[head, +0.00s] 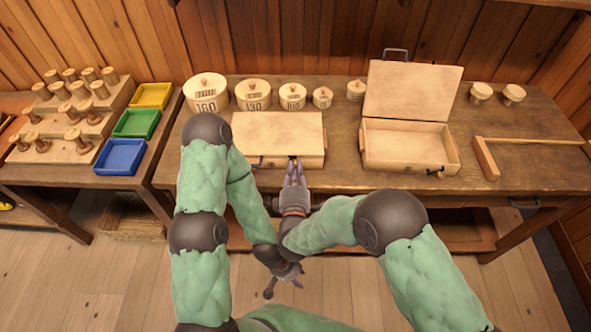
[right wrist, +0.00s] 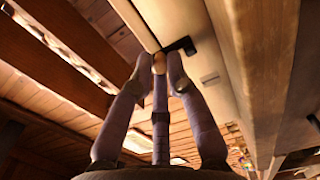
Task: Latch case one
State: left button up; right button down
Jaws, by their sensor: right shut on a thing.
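A pale wooden case with its lid down (head: 277,135) sits at the front of the workbench. A second wooden case (head: 408,147) stands to its right with its lid raised. My right gripper (head: 293,164) is at the front face of the closed case. In the right wrist view its fingers (right wrist: 160,66) are shut on a small pale wooden latch knob (right wrist: 159,62), beside a black latch part (right wrist: 180,46). The fingers hide part of the latch, so its exact position is unclear. My left gripper (head: 284,284) hangs low in front of the bench, open and empty.
Round labelled boxes (head: 205,87) line the bench's back. Yellow, green and blue trays (head: 122,157) and a stepped rack of spools (head: 70,120) stand at left.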

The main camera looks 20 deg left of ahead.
jog(key=c, duration=1.2)
grip_release()
notch_tip(320, 180, up, 10)
jog(key=shift+r, duration=0.1)
jog(key=shift+f, duration=0.2)
